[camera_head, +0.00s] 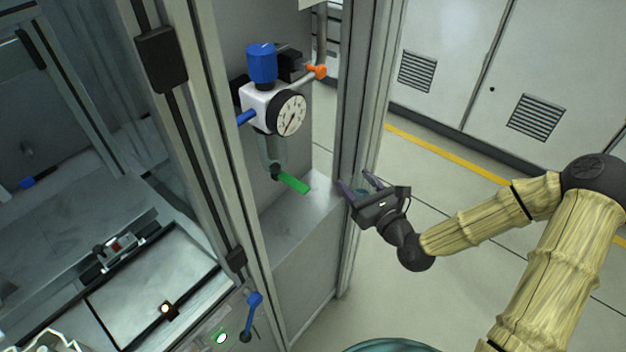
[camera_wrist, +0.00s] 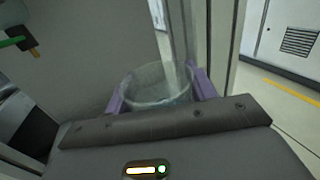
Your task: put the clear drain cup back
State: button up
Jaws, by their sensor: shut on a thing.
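My gripper (camera_head: 357,183) is shut on the clear drain cup (camera_wrist: 158,86). In the wrist view the cup sits between the two purple fingers, with its round rim toward the camera; it looks empty. In the head view only a faint bit of the cup (camera_head: 362,192) shows between the fingers. My gripper is beside the cabinet's right post, to the right of the filter unit (camera_head: 260,108). This unit has a blue knob, a dial gauge and a grey bowl with a green drain lever (camera_head: 292,183) below. The lever also shows in the wrist view (camera_wrist: 10,42).
A bare grey ledge (camera_head: 300,212) lies below the drain lever. The upright cabinet post (camera_head: 358,100) stands close to my gripper. A blue lever (camera_head: 250,314) and a lit green button (camera_head: 221,338) are on the front at lower left. Open floor lies to the right.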

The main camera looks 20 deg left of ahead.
jog(key=w+a+f, duration=0.1)
jog(key=a, duration=0.3)
jog(key=w+a+f, duration=0.1)
jog(key=w+a, duration=0.1)
jog(key=a, duration=0.2)
jog(key=w+a+f+p, duration=0.1)
jog(key=w+a, duration=0.1)
jog(key=a, duration=0.2)
notch_tip(320, 180, down, 3)
jog(key=shift+f, duration=0.1)
jog(key=shift+a+f, duration=0.25)
jog(key=shift+f, duration=0.15)
jog(key=shift+w, duration=0.1)
jog(key=shift+d+f, duration=0.1)
jog(key=shift+f, duration=0.1)
jog(key=o, duration=1.1)
jog(key=shift+c, duration=0.2)
